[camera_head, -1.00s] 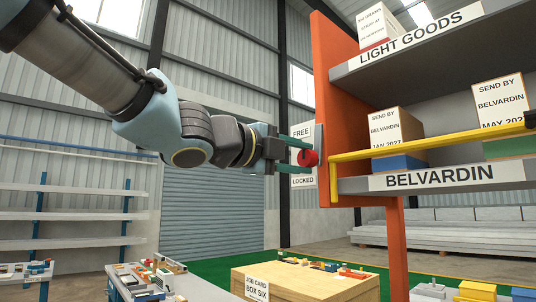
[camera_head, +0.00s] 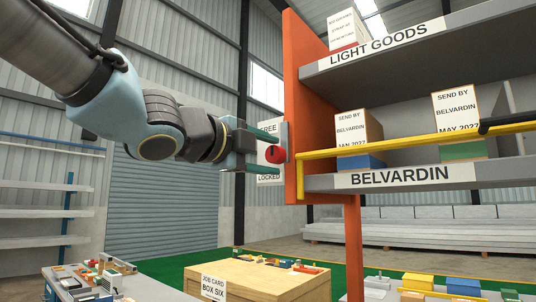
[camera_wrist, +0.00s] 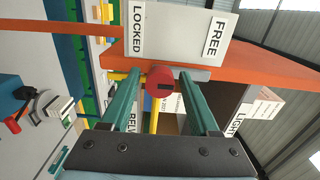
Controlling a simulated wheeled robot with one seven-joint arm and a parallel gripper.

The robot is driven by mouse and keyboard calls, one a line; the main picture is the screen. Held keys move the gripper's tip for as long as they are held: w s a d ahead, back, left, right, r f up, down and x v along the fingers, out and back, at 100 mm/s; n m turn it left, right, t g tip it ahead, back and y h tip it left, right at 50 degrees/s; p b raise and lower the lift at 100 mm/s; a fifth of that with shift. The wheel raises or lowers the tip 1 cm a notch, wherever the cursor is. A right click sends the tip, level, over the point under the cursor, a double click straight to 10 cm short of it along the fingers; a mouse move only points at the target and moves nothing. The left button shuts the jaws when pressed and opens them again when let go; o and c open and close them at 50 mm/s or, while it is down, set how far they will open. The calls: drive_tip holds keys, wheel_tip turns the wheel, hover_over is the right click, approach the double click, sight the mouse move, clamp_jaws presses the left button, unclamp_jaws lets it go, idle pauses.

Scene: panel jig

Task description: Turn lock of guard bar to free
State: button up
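The red lock knob (camera_head: 274,154) sits on the side of the orange rack post, at a white plate (camera_head: 269,180) marked FREE above and LOCKED below. My gripper (camera_head: 277,153) is open, with one teal finger above the knob and one below. In the wrist view my gripper (camera_wrist: 158,76) has a finger on each side of the knob (camera_wrist: 160,81), with a visible gap at both. A dark mark shows on the knob's face; which word it points to is unclear. The yellow guard bar (camera_head: 400,142) runs across the front of the BELVARDIN shelf.
The orange post (camera_head: 312,110) stands just right of the knob. Boxes (camera_head: 358,128) stand on the shelf behind the bar, whose right end meets a black part (camera_head: 505,125). A wooden crate (camera_head: 265,280) is below. Open air surrounds my gripper on the left.

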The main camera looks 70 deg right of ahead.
drive_tip(key=shift+o, duration=0.7)
drive_tip(key=shift+s, duration=0.1)
drive_tip(key=b+v, duration=0.1)
drive_tip(key=v, duration=1)
drive_tip(key=shift+b, duration=0.4)
drive_tip(key=shift+d, duration=0.1)
